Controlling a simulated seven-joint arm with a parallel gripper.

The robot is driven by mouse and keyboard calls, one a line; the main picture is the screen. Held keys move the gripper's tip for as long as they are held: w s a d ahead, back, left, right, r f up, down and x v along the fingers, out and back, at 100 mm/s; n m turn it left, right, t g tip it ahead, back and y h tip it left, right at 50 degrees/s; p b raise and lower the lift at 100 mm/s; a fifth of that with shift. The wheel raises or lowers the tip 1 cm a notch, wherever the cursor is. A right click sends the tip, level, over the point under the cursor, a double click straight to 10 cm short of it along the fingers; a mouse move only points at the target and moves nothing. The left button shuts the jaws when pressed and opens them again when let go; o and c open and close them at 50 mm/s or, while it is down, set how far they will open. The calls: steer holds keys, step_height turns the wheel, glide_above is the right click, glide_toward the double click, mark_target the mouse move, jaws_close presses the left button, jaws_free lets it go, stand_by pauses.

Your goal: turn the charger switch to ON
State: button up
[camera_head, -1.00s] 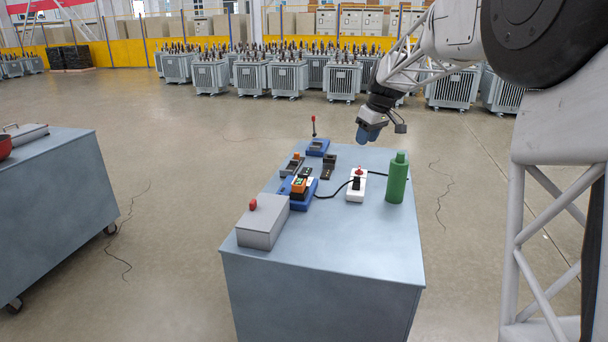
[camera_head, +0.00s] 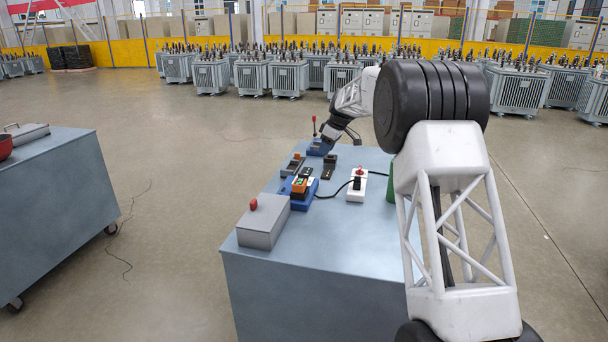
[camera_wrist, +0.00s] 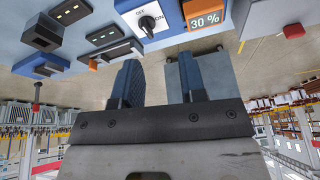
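The charger (camera_head: 302,194) is a blue unit with an orange block on top, on the near left part of the table. In the wrist view the orange block (camera_wrist: 205,17) reads "30 %". Beside it is the switch (camera_wrist: 150,18), a black knob on a white dial with OFF and ON labels. I cannot tell for certain which label the knob points to. My gripper (camera_wrist: 158,62) is open and empty, its two blue fingers apart and clear of the switch. In the head view, my wrist is over the table's far end, and the fingertips are hard to make out.
A blue box with a red-tipped lever (camera_head: 318,147) stands at the far end. A grey box (camera_head: 263,222) with a red knob is at the near left. A green bottle (camera_head: 391,188) is mostly hidden behind my arm.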

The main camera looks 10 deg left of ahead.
steer(key=w+a+f+n, duration=0.2)
steer(key=w+a+f, duration=0.3)
steer(key=a+f, duration=0.2)
steer(key=shift+f+y, duration=0.15)
steer(key=shift+y, duration=0.15)
steer(key=shift+f, duration=0.1)
steer(key=shift+x, duration=3.8)
steer(key=shift+s, duration=0.1)
jaws_close()
